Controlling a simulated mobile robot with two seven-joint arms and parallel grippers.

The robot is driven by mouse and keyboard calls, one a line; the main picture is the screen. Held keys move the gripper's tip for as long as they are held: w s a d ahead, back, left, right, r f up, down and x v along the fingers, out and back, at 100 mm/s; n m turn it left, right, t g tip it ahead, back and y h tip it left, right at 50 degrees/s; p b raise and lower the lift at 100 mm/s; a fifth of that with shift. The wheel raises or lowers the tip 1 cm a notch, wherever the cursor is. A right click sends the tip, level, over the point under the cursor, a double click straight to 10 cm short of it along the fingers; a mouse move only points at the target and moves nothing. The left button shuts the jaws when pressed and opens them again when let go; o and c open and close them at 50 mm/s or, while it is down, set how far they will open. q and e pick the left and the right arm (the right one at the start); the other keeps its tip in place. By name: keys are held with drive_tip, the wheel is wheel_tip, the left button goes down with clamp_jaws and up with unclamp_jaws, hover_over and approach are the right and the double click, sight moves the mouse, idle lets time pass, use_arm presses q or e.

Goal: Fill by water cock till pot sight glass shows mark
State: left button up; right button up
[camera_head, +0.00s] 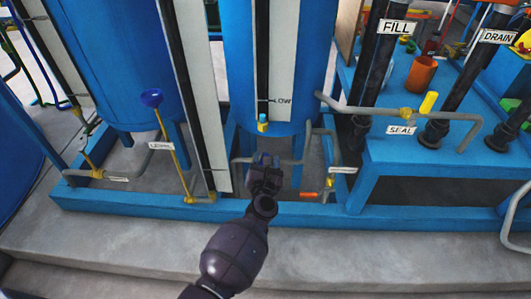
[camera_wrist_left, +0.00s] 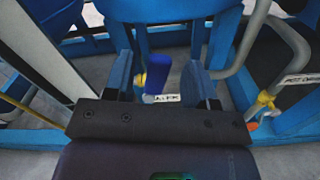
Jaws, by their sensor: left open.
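My left gripper (camera_head: 265,172) is low in front of the middle blue tank (camera_head: 240,60). It is open, and its two blue fingers (camera_wrist_left: 162,82) show in the left wrist view. A dark blue valve handle (camera_wrist_left: 158,75) with a yellow body stands between the fingers, with gaps visible on both sides. In the head view my gripper hides this handle. A white gauge panel (camera_head: 284,50) with a dark tube on the tank carries a LOW mark (camera_head: 283,101). I cannot make out a liquid level. My right gripper is not in view.
A blue-knobbed yellow lever (camera_head: 152,98) stands to the left. An orange-handled valve (camera_head: 308,195) is close on the right. Farther right are a yellow valve handle (camera_head: 428,102) by SEAL and pipes labelled FILL (camera_head: 397,27) and DRAIN (camera_head: 497,36). A blue frame rail (camera_head: 120,203) runs along the front.

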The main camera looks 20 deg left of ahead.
use_arm(q)
drive_tip(key=v, duration=0.6)
drive_tip(key=shift+s+p, duration=0.3)
drive_tip(key=shift+p, duration=0.05)
idle(7.0)
